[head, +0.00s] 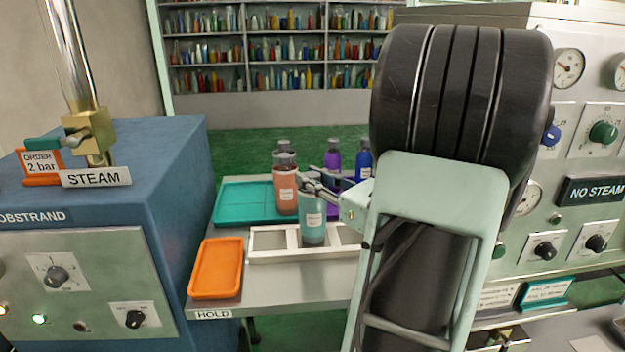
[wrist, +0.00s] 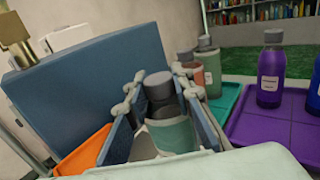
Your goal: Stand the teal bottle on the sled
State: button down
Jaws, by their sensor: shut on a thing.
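The teal bottle (head: 313,226), with a grey cap and a pale label, stands roughly upright between the fingers of my gripper (head: 318,188). In the wrist view the bottle (wrist: 172,132) sits between the two finger pads, and my gripper (wrist: 158,84) is shut on it. The sled, which I take to be the white open frame (head: 268,257), lies on the grey bench. The bottle's lower end is at or just above the frame's middle section. I cannot tell whether its base touches. My arm hides the frame's right end.
An orange tray (head: 216,290) lies left of the frame, empty. Behind are a teal tray (head: 238,213) with a salmon bottle (head: 286,192), and a purple bottle (head: 333,160) and blue bottle (head: 363,163) on a purple tray (wrist: 240,128). A blue steam cabinet (head: 110,190) stands left.

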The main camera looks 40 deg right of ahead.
jog(key=c, duration=1.7)
grip_release()
jog(key=shift+f, duration=0.15)
jog(key=shift+r, duration=0.2)
jog(key=s, duration=0.4)
jog(key=s+d, duration=0.1)
jog(key=s, duration=0.7)
jog(key=shift+d+p, duration=0.25)
jog(key=shift+p, duration=0.15)
